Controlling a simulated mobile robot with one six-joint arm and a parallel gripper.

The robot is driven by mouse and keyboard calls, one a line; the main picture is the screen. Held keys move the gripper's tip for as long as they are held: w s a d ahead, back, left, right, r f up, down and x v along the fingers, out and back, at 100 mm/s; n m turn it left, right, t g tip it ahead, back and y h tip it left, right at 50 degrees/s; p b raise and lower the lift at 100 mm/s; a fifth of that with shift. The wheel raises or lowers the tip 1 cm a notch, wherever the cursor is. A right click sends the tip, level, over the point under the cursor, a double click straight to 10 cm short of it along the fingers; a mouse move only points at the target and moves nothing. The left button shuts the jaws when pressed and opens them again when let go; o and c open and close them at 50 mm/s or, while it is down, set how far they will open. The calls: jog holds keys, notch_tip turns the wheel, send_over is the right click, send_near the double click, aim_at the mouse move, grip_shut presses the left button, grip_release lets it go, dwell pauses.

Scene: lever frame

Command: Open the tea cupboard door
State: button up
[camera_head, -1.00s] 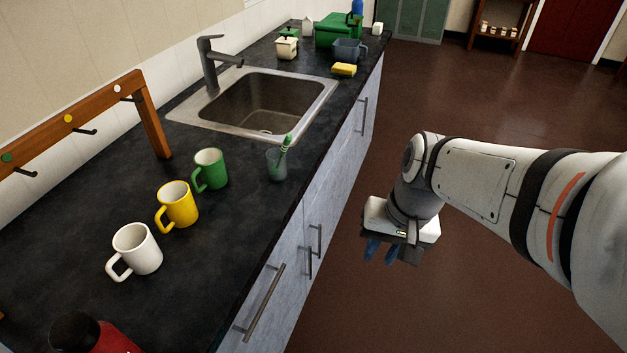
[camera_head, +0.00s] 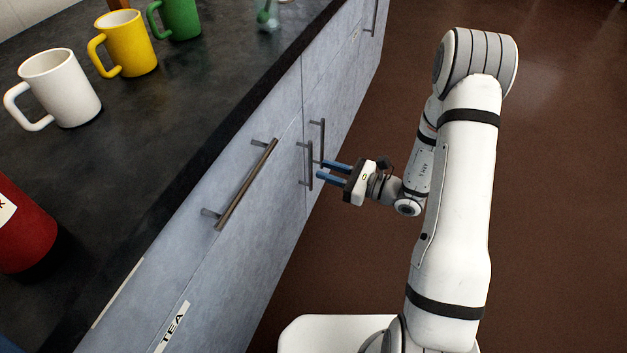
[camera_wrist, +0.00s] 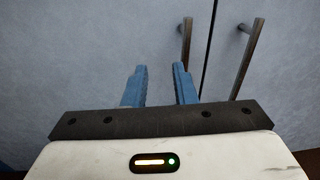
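The TEA label (camera_head: 172,328) is on the grey-blue cupboard front, low in the head view. A long bar handle (camera_head: 245,187) runs along the front above and right of it. Further along, two upright bar handles stand side by side: a nearer one (camera_head: 308,166) and a farther one (camera_head: 322,142). My gripper (camera_head: 319,169) is open and empty, its blue fingers pointing at this pair. In the wrist view, the fingertips (camera_wrist: 159,68) are apart, with the left handle (camera_wrist: 187,42) just right of them and the right handle (camera_wrist: 246,60) beyond a dark door seam. The doors look shut.
The dark worktop (camera_head: 170,120) overhangs the fronts. White (camera_head: 65,90), yellow (camera_head: 130,45) and green (camera_head: 180,15) mugs stand on it, with a red container (camera_head: 20,225) at left. Brown floor (camera_head: 560,200) is free right of my arm.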

aim_at(311, 167)
notch_tip(311, 167, down, 5)
jog(key=w+d+m+t+b, duration=0.1)
jog(key=w+m+t, duration=0.1)
jog(key=shift+h, duration=0.4)
jog(key=b+x, duration=0.1)
jog(key=x, duration=0.6)
jog(key=shift+r+b, duration=0.2)
jog(key=shift+b, duration=0.2)
jog(key=shift+c, duration=0.5)
grip_shut()
jog(key=shift+a, duration=0.1)
